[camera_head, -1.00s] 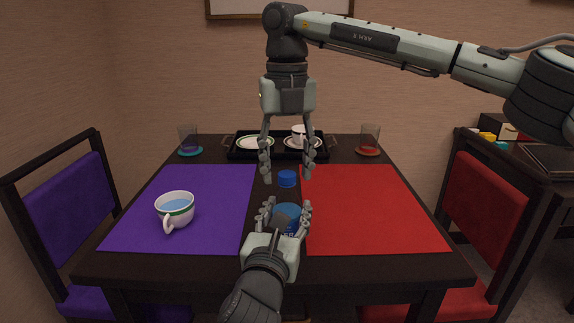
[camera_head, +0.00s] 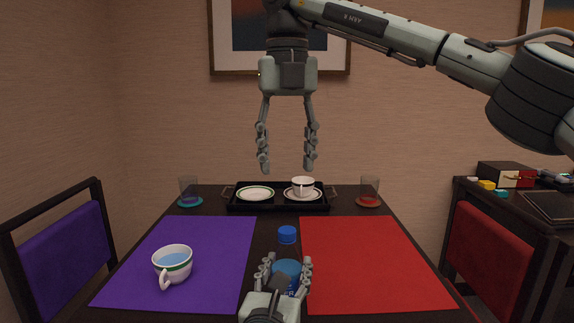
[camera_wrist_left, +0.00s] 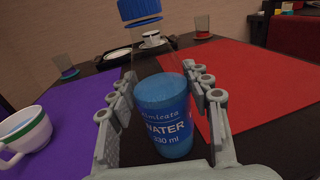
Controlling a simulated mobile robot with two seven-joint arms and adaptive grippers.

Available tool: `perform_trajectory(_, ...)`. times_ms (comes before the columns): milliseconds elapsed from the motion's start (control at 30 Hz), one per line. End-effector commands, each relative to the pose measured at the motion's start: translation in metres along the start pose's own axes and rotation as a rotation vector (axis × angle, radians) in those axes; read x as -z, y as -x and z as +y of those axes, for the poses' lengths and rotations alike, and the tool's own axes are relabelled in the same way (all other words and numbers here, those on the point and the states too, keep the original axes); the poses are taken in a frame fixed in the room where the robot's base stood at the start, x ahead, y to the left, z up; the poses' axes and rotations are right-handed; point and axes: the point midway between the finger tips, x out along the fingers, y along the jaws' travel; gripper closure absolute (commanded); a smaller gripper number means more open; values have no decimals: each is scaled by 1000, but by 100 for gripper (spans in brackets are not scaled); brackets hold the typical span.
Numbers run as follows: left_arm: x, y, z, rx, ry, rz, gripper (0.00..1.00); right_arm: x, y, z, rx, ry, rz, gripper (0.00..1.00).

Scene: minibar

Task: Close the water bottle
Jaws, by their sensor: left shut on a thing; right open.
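A clear water bottle (camera_head: 288,267) with a blue label stands upright between the two placemats. Its label reads WATER in the left wrist view (camera_wrist_left: 163,115). A blue cap (camera_head: 287,235) sits at the top of the bottle's neck; it also shows in the left wrist view (camera_wrist_left: 139,10). I cannot tell whether it is screwed down. My left gripper (camera_head: 287,268) is shut on the bottle's body, a finger on each side. My right gripper (camera_head: 288,168) is open and empty, pointing down, well above the cap and apart from it.
A white cup (camera_head: 173,264) stands on the purple mat (camera_head: 220,245). The red mat (camera_head: 365,260) is bare. A black tray (camera_head: 278,208) with plates and a cup is at the back, between two glasses on coasters (camera_head: 188,190) (camera_head: 369,190).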

Motion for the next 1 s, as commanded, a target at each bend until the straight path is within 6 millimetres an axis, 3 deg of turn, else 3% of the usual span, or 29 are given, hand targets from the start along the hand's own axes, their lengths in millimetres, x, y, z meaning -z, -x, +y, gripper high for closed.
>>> perform_trajectory(133, 0, 0, 0, 0, 0, 1, 100, 0, 0, 0, 0, 0, 0, 50)
perform_trajectory(167, 0, 0, 0, 0, 0, 1, 47, 0, 0, 0, 0, 0, 0, 50)
perform_trajectory(333, 0, 0, 0, 0, 0, 0, 27, 0, -1, 0, 0, 0, 0, 50)
perform_trajectory(733, 0, 7, 0, 0, 0, 0, 27, 0, -1, 0, 0, 0, 0, 50)
perform_trajectory(1000, 2, 59, 0, 2, 0, 3, 27, 0, -1, 0, 0, 0, 0, 50)
